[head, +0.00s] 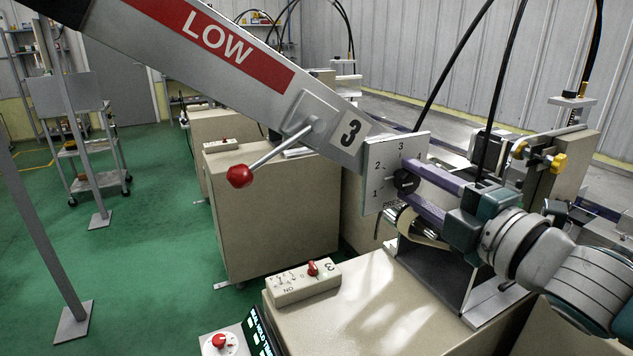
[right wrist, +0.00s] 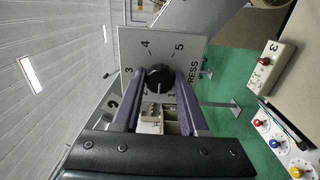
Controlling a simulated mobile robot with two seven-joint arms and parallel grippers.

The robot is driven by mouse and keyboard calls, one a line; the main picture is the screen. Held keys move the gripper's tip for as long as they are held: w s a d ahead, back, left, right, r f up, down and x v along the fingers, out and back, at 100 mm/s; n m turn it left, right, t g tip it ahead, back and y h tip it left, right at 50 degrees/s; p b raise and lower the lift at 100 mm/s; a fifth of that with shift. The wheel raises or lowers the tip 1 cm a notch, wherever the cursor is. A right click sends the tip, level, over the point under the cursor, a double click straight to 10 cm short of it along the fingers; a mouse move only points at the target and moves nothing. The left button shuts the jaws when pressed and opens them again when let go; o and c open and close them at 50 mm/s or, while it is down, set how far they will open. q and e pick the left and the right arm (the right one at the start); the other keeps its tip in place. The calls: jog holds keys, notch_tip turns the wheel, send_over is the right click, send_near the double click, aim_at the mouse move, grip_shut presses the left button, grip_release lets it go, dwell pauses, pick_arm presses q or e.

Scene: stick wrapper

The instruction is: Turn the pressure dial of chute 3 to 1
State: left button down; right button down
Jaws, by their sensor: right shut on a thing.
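The pressure dial is a black round knob (head: 405,181) on a white plate (head: 385,150) below the chute's number 3 label. In the head view the plate shows 1, 2 and 3 on its left side. In the right wrist view, 3, 4 and 5 are clear around the knob (right wrist: 159,76), and a pale mark on it points down the picture, between my fingers. The exact number it points at is hard to read. My right gripper (right wrist: 158,82), with purple fingers, is shut on the knob, one finger on each side. My left gripper is not in view.
The sloping grey chute (head: 225,60) with a red LOW label and a red-ball lever (head: 240,176) crosses the upper left. A switch box (head: 305,283) marked 3 sits on the beige cabinet (head: 370,305) below the dial.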

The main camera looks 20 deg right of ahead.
jog(key=n+b, duration=0.1)
jog(key=n, duration=0.4)
jog(key=shift+n+b, duration=0.3)
jog(key=shift+n, duration=0.2)
dwell(0.3)
jog(key=shift+c, duration=2.2)
grip_release()
jog(key=shift+s, duration=0.15)
